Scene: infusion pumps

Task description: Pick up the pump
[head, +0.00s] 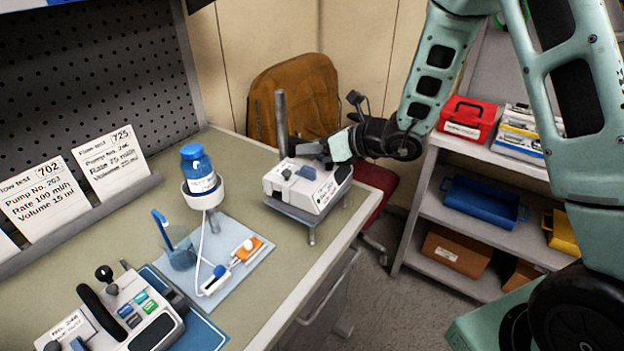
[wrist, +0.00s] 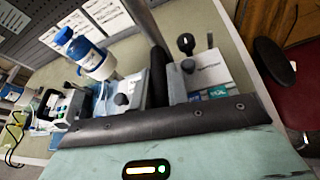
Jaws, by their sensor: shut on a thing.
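My gripper (head: 326,152) reaches in from the right and is shut on the upper back part of this pump. In the wrist view the pump's white labelled body (wrist: 212,72) shows close in front of the jaws. The exact contact is hidden in both views. A second pump (head: 125,318) with a black handle and coloured buttons lies at the front left of the bench.
A grey pole (head: 281,122) rises just behind the held pump. A blue-capped bottle (head: 199,170) stands in a white holder by a light-blue mat (head: 222,262). A brown chair (head: 295,95) and a shelf with bins (head: 485,205) stand beyond the bench.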

